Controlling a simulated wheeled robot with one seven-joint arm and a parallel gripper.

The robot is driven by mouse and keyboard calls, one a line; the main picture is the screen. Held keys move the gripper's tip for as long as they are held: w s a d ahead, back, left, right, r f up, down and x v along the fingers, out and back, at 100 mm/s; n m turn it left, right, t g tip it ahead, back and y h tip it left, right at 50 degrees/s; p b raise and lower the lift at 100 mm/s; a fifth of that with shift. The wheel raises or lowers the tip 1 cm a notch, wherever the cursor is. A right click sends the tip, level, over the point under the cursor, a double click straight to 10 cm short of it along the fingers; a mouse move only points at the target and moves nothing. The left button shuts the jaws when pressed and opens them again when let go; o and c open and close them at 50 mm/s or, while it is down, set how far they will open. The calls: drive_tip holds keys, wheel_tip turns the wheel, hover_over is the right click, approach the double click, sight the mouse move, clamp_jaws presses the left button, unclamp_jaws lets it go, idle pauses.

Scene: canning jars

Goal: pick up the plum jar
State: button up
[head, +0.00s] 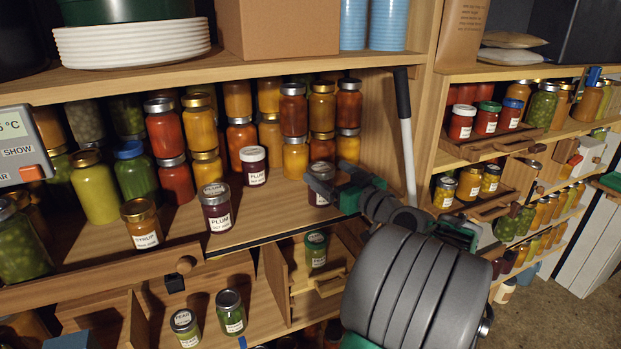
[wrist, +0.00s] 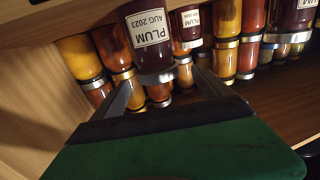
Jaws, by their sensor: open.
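Three dark purple jars with white PLUM labels stand on the middle shelf in the head view: one at the front edge (head: 216,212), one further back (head: 253,168), and one at the right (head: 321,193), partly hidden by my gripper (head: 334,184). My gripper is open and empty, level with the right jar and close to it. In the wrist view, a plum jar (wrist: 146,38) marked AUG 2023 is ahead of the open fingers (wrist: 162,76), nearer the left finger. Two other plum jars show behind it (wrist: 191,22) (wrist: 296,16). I cannot tell if a finger touches the jar.
Rows of stacked orange and red jars (head: 293,105) stand behind the plum jars. A syrup jar (head: 141,224) and green jars (head: 97,190) are at the left. The shelf board above limits height.

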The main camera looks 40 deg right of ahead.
sight(313, 163)
drive_tip(key=w+p, duration=0.1)
drive_tip(key=w, duration=0.1)
drive_tip(key=w+p, duration=0.1)
drive_tip(key=w, duration=0.2)
drive_tip(key=w+d, duration=0.1)
drive_tip(key=w, duration=0.1)
drive_tip(key=shift+w+f+p, duration=0.2)
drive_tip(key=shift+w+p, duration=0.1)
drive_tip(key=shift+p, duration=0.1)
clamp_jaws()
idle(0.5)
